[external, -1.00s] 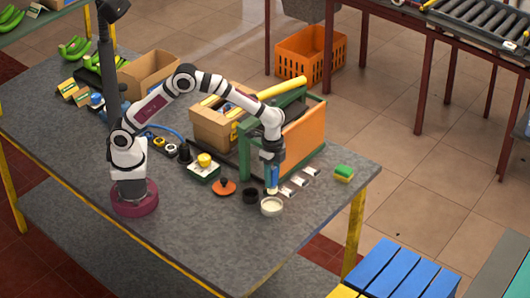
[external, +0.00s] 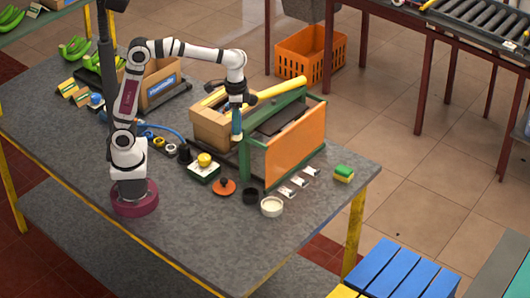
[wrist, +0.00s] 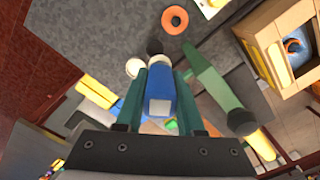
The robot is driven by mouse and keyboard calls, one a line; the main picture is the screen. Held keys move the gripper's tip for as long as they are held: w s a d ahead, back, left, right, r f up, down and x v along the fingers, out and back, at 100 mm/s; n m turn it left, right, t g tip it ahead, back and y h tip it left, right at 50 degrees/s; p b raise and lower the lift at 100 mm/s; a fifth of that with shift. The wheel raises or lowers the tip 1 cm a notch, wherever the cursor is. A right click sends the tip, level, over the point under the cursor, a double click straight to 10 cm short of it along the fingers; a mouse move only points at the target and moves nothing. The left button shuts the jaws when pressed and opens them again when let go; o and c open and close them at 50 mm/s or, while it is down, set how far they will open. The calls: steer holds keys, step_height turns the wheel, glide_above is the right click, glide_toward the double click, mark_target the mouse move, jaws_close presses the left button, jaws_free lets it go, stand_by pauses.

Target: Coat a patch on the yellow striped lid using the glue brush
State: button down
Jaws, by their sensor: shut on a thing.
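My gripper (external: 236,106) is shut on a blue-handled brush (external: 237,124), held upright in the air beside the cardboard box (external: 208,130) and the green frame. In the wrist view the blue handle (wrist: 160,88) sits between my two dark green fingers; the bristles are too small to make out. A round white dish with pale contents (external: 271,207) stands near the table's front edge. A yellow strip (wrist: 279,66) shows on the open cardboard box in the wrist view; I cannot tell whether this is the striped lid.
A green frame with an orange panel (external: 295,142) stands right of the box, with a yellow tube (external: 275,90) across its top. A black cup (external: 250,196), an orange disc (external: 224,187) and a sponge (external: 344,172) lie in front. The table's front left is clear.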

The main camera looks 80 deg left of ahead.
steer(key=shift+s+a+r+n, duration=0.4)
steer(key=shift+s+a+r, duration=0.1)
steer(key=shift+s, duration=0.1)
steer(key=s+a+f+n, duration=0.1)
steer(key=s+a+n, duration=0.2)
steer(key=a, duration=0.7)
steer(key=s+a+f+n, duration=0.1)
steer(key=s+a+n, duration=0.15)
steer(key=a, duration=0.75)
steer(key=s+a+f+n, duration=0.1)
steer(key=s+a+n, duration=0.25)
steer(key=a, duration=0.55)
steer(key=shift+m, duration=0.5)
steer(key=shift+s+a+f, duration=0.1)
steer(key=shift+f, duration=1.55)
steer(key=shift+s+a+f, duration=0.1)
steer(key=shift+f, duration=1.5)
steer(key=shift+w+d+f, duration=0.4)
steer(key=shift+w, duration=0.05)
steer(key=shift+w+d+f, duration=0.15)
steer(key=shift+w+d, duration=1.95)
steer(key=shift+s+a, duration=2.5)
step_height(320, 180, up, 8)
